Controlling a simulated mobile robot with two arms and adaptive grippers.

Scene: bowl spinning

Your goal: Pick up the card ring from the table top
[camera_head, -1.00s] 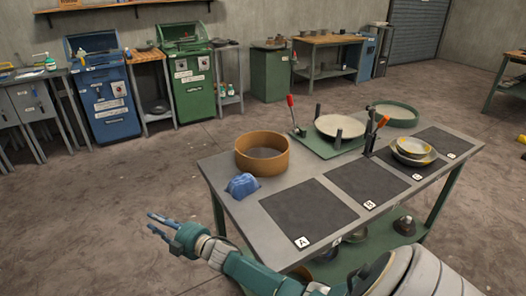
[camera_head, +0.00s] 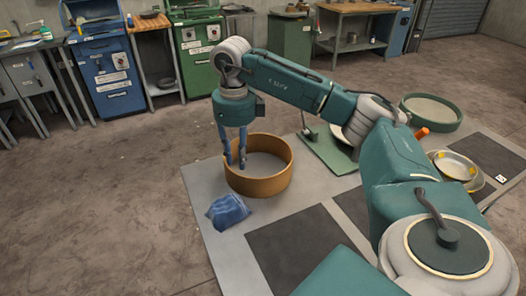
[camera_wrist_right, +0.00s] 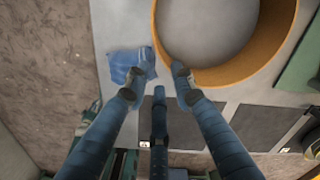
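The card ring (camera_head: 272,184), a wide orange-brown hoop, stands on the grey table (camera_head: 206,246) near its left end. In the right wrist view the ring (camera_wrist_right: 284,38) shows at upper right, partly cut off. My right gripper (camera_head: 235,162) points down at the ring's left wall, its fingers overlapping the rim in the head view. In the right wrist view the gripper (camera_wrist_right: 155,85) has its fingers spread, with the ring's wall just ahead of them. It is open and empty; contact cannot be told. My left gripper is not in view.
A crumpled blue cloth (camera_head: 228,211) lies close to the ring's front left. Black mats (camera_head: 298,248) cover the table's front. A green board (camera_head: 325,150) is right of the ring, partly behind my arm. Stacked bowls (camera_head: 455,166) and a green round tray (camera_head: 432,112) stand farther right.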

